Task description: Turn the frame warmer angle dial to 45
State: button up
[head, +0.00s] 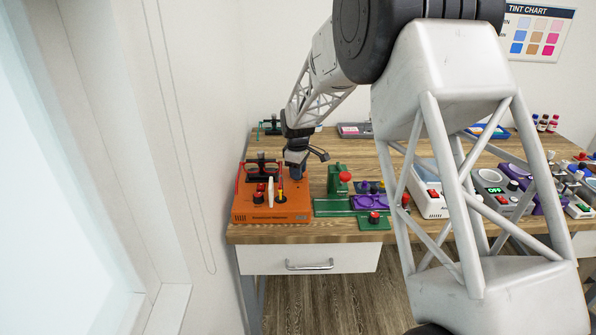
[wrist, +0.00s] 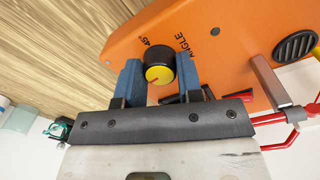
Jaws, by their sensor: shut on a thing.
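The frame warmer (head: 262,207) is an orange box at the left end of the table, and it also shows in the wrist view (wrist: 225,62). Its angle dial (wrist: 159,69) is a black knob with a yellow cap, with "ANGLE" and "45°" printed beside it. A small mark shows on the cap, but I cannot tell exactly where it points. My gripper (wrist: 158,76) has its blue fingers on either side of the knob, shut on it. In the head view my gripper (head: 297,168) reaches down to the warmer's back right corner and hides the dial there.
Red-framed glasses (head: 262,169) are at the warmer's back. A green device with a red ball knob (head: 345,177) stands close on the right. A white device with a red switch (head: 433,203) is farther right, partly behind my arm. A wall is on the left.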

jog(key=shift+m, duration=0.7)
jog(key=o, duration=0.9)
jog(key=shift+r, duration=0.15)
jog(key=shift+s+a+r, duration=0.1)
jog(key=shift+r, duration=3.65)
